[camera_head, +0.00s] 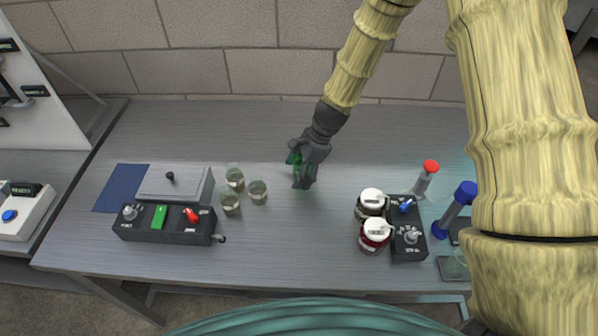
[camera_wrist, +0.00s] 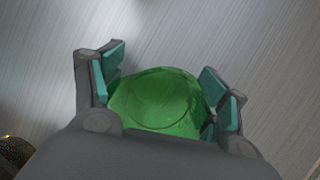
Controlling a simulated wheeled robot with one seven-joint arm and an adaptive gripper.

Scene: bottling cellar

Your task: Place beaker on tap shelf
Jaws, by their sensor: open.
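My gripper (camera_head: 303,170) points down over the middle of the table, with its fingers apart. In the wrist view a green, see-through, rounded vessel (camera_wrist: 158,103) lies between the two open fingers, close to both; I cannot tell whether they touch it. Only a bit of green shows beside my gripper in the head view, the rest being hidden. I cannot tell for sure whether this vessel is the beaker. Three small clear glasses (camera_head: 231,204) stand left of it. I cannot make out which thing is the tap shelf.
A grey box (camera_head: 176,184) and a black control box (camera_head: 165,224) stand at left by a blue mat (camera_head: 121,188). At right are two lidded jars (camera_head: 375,235), a black switch box (camera_head: 408,228), a red-topped bottle (camera_head: 424,180) and a blue-ended cylinder (camera_head: 454,209). The table's back is clear.

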